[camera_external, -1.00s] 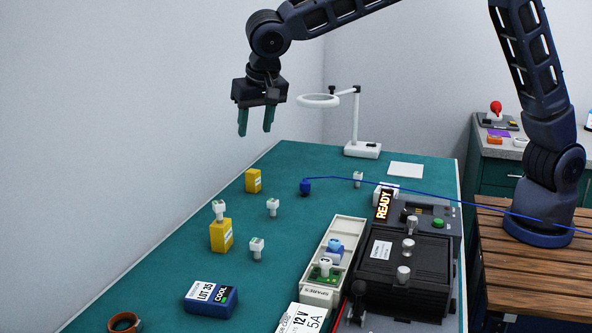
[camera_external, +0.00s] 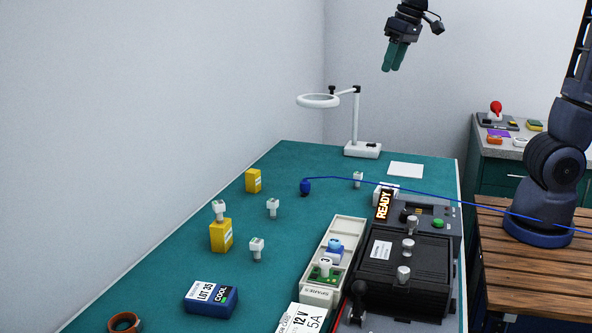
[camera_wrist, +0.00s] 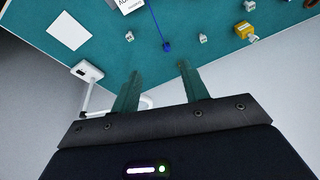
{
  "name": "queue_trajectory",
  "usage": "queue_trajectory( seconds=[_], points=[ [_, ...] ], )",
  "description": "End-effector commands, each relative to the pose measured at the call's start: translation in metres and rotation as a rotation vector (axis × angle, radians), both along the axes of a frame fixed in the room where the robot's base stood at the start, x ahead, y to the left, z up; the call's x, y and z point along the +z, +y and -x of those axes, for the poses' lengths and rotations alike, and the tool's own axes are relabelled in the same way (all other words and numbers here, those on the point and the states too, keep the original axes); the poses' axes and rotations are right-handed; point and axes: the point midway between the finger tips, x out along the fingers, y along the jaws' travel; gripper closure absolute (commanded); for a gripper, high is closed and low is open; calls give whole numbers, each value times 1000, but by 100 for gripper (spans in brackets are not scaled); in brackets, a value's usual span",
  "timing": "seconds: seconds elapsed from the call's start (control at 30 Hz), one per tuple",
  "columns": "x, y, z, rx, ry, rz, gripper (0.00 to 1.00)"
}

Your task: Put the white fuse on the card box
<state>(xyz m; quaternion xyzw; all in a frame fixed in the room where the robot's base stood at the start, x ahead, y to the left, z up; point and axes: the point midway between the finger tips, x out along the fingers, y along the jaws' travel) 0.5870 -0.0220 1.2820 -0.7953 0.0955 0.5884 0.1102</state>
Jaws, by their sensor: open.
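Several white fuses stand on the green table: one near the middle (camera_external: 273,207), one nearer the front (camera_external: 257,250) and one toward the back (camera_external: 358,179). Another white fuse (camera_external: 219,209) appears on top of the front yellow box (camera_external: 221,237). A second yellow box (camera_external: 253,181) stands farther back with nothing on it. Which box is the card box is not clear. My gripper (camera_external: 391,68) is high above the back of the table, far from the fuses. In the wrist view my gripper (camera_wrist: 158,78) is open and empty, its fingers apart.
A magnifier lamp (camera_external: 355,120) stands at the table's back. A blue plug (camera_external: 305,187) with a blue cable lies mid-table. A black device (camera_external: 390,280), a parts tray (camera_external: 349,232) and a blue box (camera_external: 211,299) occupy the front. A white sheet (camera_external: 406,170) lies at the back right.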

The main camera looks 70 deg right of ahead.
Motion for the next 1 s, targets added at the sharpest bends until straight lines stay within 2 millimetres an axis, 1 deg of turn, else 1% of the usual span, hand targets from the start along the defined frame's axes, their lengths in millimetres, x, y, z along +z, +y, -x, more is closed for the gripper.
queue_trajectory(
  seconds=[0.03,0.17,0.3,0.5,0.6,0.7,0.8,1.0],
  points=[
    [1,-8,17,15,-9,0,55],
    [-3,-25,58,70,-27,7,55],
    [-11,-38,102,128,-48,20,55],
    [-31,-51,159,207,-78,46,55],
    [-42,-54,181,239,-89,59,55],
    [-50,-57,197,263,-97,70,55],
    [-55,-58,205,277,-102,77,55],
    [-58,-58,208,284,-102,81,55]
  ],
)
